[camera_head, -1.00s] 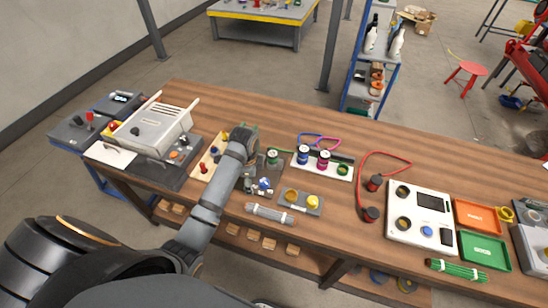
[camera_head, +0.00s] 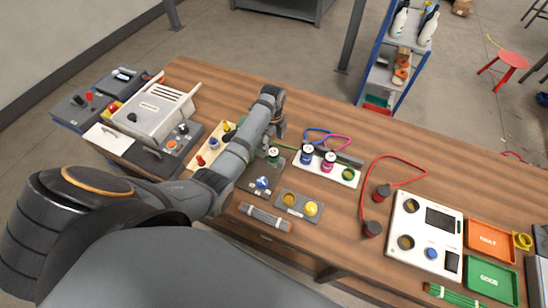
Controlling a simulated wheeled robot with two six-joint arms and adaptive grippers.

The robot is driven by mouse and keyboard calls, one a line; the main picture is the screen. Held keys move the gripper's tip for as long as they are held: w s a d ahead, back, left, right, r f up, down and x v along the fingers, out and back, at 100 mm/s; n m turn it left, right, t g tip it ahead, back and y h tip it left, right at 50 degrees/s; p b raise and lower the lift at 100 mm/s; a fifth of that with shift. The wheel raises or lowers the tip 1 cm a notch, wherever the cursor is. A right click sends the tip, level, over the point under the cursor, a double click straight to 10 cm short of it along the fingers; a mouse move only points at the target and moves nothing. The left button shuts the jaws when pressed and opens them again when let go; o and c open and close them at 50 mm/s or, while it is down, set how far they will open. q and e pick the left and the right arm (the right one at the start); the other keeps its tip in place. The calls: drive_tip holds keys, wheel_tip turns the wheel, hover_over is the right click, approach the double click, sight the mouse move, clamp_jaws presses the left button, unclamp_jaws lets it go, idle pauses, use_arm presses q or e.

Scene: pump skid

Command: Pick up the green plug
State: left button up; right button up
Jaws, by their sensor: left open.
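My forearm and wrist hide most of the gripper. My right gripper is out of view.
A wooden board with coloured knobs (camera_head: 201,160) lies left of my forearm. A grey block with yellow knobs (camera_head: 311,209) and a bundle of grey rods (camera_head: 266,217) lie in front. A red cable (camera_head: 367,189) lies right. The table's back is clear.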

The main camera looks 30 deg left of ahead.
sight(274, 152)
use_arm(q)
drive_tip(key=shift+f, duration=0.3)
drive_tip(key=shift+s+d+f+p, duration=0.25)
drive_tip(key=shift+f+p, duration=0.25)
drive_tip(key=shift+f, duration=0.15)
drive_tip(key=shift+s+d+f+p, duration=0.15)
drive_tip(key=shift+s+f+p, duration=0.1)
drive_tip(key=shift+f+p, duration=0.3)
wheel_tip(274, 152, down, 2)
drive_tip(key=shift+f, duration=0.1)
drive_tip(key=c, duration=0.8)
clamp_jaws()
drive_tip(key=shift+w+r, duration=0.1)
drive_tip(key=shift+r, duration=0.2)
wheel_tip(274, 152, up, 2)
drive_tip(key=shift+a+r, duration=0.1)
drive_tip(key=shift+r, duration=0.05)
drive_tip(key=s+d+r, duration=0.2)
drive_tip(key=s+r, duration=0.3)
drive_tip(key=s, duration=0.1)
drive_tip(key=s+d+r, duration=0.3)
drive_tip(key=s+r, duration=0.2)
drive_tip(key=s, duration=0.2)
drive_tip(key=shift+d+r, duration=0.15)
drive_tip(key=shift+d, duration=0.1)
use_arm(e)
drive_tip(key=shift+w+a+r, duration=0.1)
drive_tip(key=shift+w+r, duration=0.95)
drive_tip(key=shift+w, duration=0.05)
